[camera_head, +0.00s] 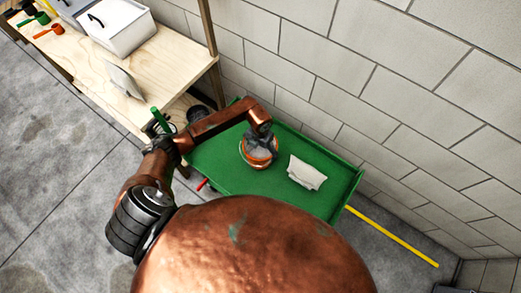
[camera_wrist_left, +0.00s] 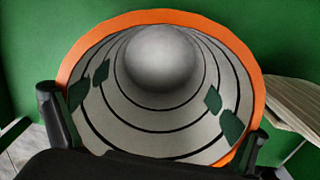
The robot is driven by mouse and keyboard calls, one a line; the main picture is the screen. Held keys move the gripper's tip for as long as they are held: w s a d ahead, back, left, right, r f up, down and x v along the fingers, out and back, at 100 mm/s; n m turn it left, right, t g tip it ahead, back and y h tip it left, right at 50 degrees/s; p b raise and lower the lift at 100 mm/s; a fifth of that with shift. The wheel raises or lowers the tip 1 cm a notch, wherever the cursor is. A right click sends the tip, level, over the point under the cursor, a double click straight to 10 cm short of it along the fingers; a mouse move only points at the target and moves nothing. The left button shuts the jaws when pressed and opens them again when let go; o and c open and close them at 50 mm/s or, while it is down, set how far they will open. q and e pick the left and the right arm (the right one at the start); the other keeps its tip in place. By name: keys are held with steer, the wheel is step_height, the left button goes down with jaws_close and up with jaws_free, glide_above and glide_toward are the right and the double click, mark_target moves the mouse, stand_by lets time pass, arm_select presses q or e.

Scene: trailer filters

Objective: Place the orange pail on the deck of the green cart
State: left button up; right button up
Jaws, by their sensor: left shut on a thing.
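The orange pail (camera_head: 258,158) is over the deck of the green cart (camera_head: 225,170), towards its left half. In the left wrist view, the pail's orange rim (camera_wrist_left: 257,90) surrounds a grey ringed inside with dark green patches. My left gripper (camera_head: 261,139) is above the pail and shut on it; its dark fingers show at the rim's lower left and lower right in the left wrist view (camera_wrist_left: 155,135). I cannot tell whether the pail's base touches the deck. My right gripper is not in view.
A white folded packet (camera_head: 306,173) lies on the deck, right of the pail. A wooden bench (camera_head: 165,55) with a white box (camera_head: 118,25) stands at the upper left. A block wall (camera_head: 330,75) runs behind the cart. A yellow bar (camera_head: 392,237) is at the right.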

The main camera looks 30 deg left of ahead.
arm_select(q)
steer(key=o, duration=1)
steer(key=shift+f, duration=0.15)
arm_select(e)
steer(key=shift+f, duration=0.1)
arm_select(q)
steer(key=shift+o, duration=0.2)
step_height(320, 180, up, 12)
steer(key=p, duration=0.8)
steer(key=shift+r+p, duration=0.2)
steer(key=shift+p, duration=0.1)
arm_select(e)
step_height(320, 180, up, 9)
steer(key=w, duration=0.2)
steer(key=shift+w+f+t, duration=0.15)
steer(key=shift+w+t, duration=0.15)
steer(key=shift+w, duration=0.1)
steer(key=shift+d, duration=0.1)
